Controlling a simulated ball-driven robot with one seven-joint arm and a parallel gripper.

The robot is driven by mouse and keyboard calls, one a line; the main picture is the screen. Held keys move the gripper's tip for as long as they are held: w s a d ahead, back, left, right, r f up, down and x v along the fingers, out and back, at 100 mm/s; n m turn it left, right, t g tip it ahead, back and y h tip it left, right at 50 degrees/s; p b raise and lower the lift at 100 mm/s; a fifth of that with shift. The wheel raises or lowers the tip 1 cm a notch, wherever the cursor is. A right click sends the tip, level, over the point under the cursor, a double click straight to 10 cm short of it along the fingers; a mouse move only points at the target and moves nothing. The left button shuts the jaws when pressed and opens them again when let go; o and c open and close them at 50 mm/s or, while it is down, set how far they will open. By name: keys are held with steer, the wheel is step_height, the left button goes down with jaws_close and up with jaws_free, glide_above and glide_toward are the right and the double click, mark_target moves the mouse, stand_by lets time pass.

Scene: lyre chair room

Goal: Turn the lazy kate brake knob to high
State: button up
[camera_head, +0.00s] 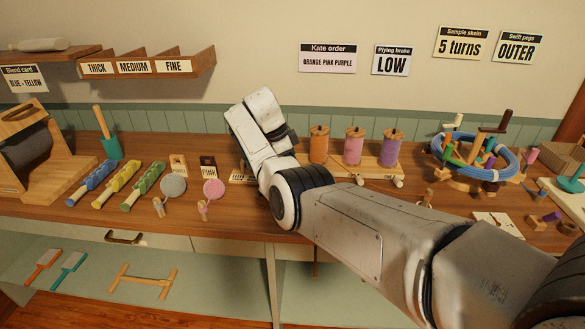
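The lazy kate (382,166) is a low wooden base on the bench, right of centre, carrying an orange spool (319,146), a pink spool (354,147) and a purple spool (390,149). Small pale knob-like parts sit at its front edge, one near the middle (360,180) and one at the right end (397,183). Which is the brake knob and how it is set is too small to tell. My arm crosses from the lower right and bends up left of the kate, covering its left end.
A wall card (395,60) reads "Plying brake LOW". A blue-wound skein holder with pegs (475,160) stands to the right. A shelf (150,66) hangs at upper left.

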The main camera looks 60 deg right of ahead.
stand_by(0.4)
steer(key=o, duration=1)
steer(key=v, duration=1)
steer(key=shift+w+r, duration=0.1)
steer(key=shift+r, duration=0.3)
